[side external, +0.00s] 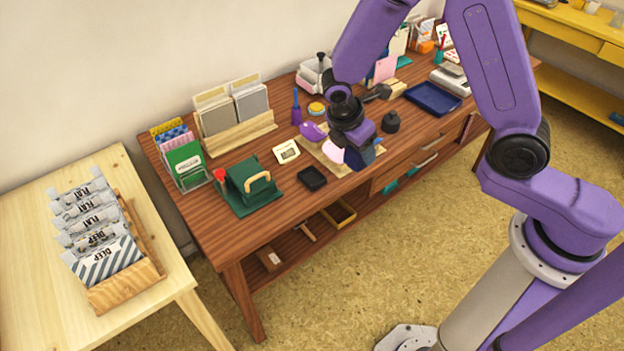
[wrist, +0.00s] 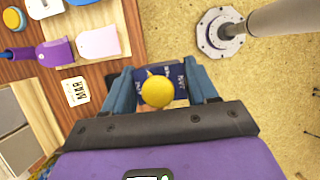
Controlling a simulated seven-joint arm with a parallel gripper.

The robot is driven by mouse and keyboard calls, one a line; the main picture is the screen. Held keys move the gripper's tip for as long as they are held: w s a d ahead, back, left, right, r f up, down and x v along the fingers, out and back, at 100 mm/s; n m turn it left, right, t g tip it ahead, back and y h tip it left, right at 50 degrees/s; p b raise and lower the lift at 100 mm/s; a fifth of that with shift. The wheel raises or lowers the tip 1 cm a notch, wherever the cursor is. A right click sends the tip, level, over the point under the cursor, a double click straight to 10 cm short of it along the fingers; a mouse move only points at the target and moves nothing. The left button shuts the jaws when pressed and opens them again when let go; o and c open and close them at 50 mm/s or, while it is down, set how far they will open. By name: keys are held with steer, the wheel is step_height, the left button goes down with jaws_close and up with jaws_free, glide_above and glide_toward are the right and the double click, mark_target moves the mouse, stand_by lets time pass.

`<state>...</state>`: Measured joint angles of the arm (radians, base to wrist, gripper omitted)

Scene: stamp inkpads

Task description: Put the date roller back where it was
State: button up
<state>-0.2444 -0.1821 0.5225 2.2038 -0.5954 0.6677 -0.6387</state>
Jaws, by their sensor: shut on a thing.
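My gripper (side external: 352,157) is over the front part of the brown desk, close to its front edge. In the wrist view its blue fingers (wrist: 161,92) are shut on a dark blue thing with a round yellow knob, which looks like the date roller (wrist: 157,92). Light lettering shows on its dark body. In the side view a bit of dark blue beside the fingers may be the same thing, mostly hidden by my wrist. A small date card (side external: 287,151) reading "MAR" in the wrist view (wrist: 75,91) lies flat on the desk.
A wooden board (side external: 318,153) lies under my gripper, with a pink tag (side external: 333,149) and a purple piece (side external: 312,131) nearby. A black pad (side external: 312,178), a green press (side external: 250,186), a dark stamp (side external: 390,122) and a blue tray (side external: 432,98) stand around.

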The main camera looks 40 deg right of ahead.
steer(key=shift+s+a, duration=0.15)
steer(key=shift+s, duration=0.5)
steer(key=w+a+f, duration=0.1)
steer(key=w+f, duration=0.2)
steer(key=w, duration=0.1)
steer(key=w+a+f, duration=0.1)
steer(key=w+f, duration=0.2)
steer(key=w, duration=0.1)
steer(key=w+a+f, duration=0.1)
steer(key=w+f, duration=0.2)
steer(key=w, duration=0.2)
steer(key=shift+f, duration=0.2)
steer(key=shift+w+f, duration=0.2)
steer(key=shift+f, duration=1.55)
steer(key=shift+f, duration=0.15)
steer(key=o, duration=1.1)
steer(key=shift+c, duration=0.2)
